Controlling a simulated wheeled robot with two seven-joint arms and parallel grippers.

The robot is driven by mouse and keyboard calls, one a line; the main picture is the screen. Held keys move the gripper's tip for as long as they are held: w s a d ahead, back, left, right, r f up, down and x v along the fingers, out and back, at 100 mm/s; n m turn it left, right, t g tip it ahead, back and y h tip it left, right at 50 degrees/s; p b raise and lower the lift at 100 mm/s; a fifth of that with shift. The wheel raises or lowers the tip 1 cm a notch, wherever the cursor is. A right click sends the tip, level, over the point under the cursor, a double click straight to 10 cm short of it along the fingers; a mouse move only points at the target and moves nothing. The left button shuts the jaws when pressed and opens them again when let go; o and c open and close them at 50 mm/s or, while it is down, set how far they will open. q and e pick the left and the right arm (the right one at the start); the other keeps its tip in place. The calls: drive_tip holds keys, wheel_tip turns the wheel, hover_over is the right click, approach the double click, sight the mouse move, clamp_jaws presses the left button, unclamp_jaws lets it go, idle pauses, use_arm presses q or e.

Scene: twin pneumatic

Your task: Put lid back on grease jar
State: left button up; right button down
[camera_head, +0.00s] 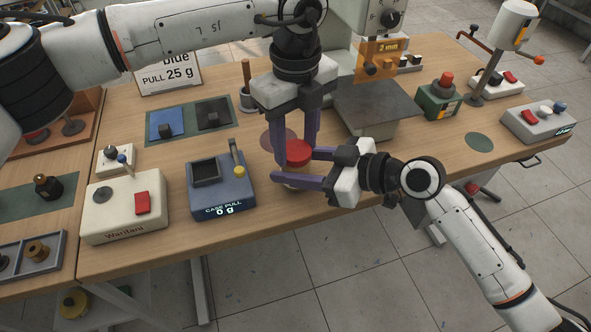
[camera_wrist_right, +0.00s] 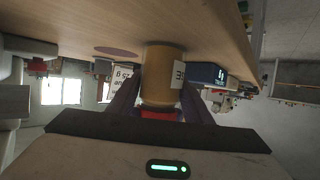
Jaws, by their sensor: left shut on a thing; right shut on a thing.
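The red lid (camera_head: 298,150) is between the fingers of my left gripper (camera_head: 296,156), which comes down from above and is shut on it. The grease jar (camera_wrist_right: 163,75) is a tan cylinder with a white label in the right wrist view, where the picture is upside down. My right gripper (camera_head: 295,166) comes in from the right and is shut around the jar at the table's front edge. The lid (camera_wrist_right: 160,113) is at the jar's top end; I cannot tell whether it is seated or just above. In the head view the jar is mostly hidden by fingers and lid.
A blue case-pull device (camera_head: 222,187) stands close left of the jar on the wooden table (camera_head: 262,215). A cream box with a red button (camera_head: 125,205) is further left. A grey-topped machine (camera_head: 375,105) stands behind right. A reddish round mat (camera_wrist_right: 117,51) lies beside the jar.

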use_arm(q)
drive_tip(key=m, duration=0.6)
drive_tip(key=shift+m, duration=0.4)
drive_tip(key=m, duration=1.4)
drive_tip(key=shift+m, duration=0.3)
drive_tip(key=m, duration=1)
drive_tip(key=shift+f+m, duration=0.1)
drive_tip(key=shift+m, duration=0.3)
drive_tip(key=m, duration=1.1)
drive_tip(key=shift+m, duration=0.4)
drive_tip(key=o, duration=1.1)
drive_tip(key=shift+o, duration=0.2)
drive_tip(key=shift+r, duration=2.25)
drive_tip(key=shift+c, duration=1.2)
drive_tip(key=n, duration=0.6)
drive_tip(key=shift+r, duration=0.4)
drive_tip(key=n, duration=0.3)
drive_tip(key=r+n, duration=0.1)
drive_tip(key=n, duration=0.2)
drive_tip(key=shift+n, duration=0.3)
drive_tip(key=n, duration=0.6)
drive_tip(key=shift+r, duration=0.35)
drive_tip(key=n, duration=0.4)
drive_tip(key=shift+r, duration=0.25)
drive_tip(key=n, duration=0.4)
drive_tip(key=shift+r, duration=0.25)
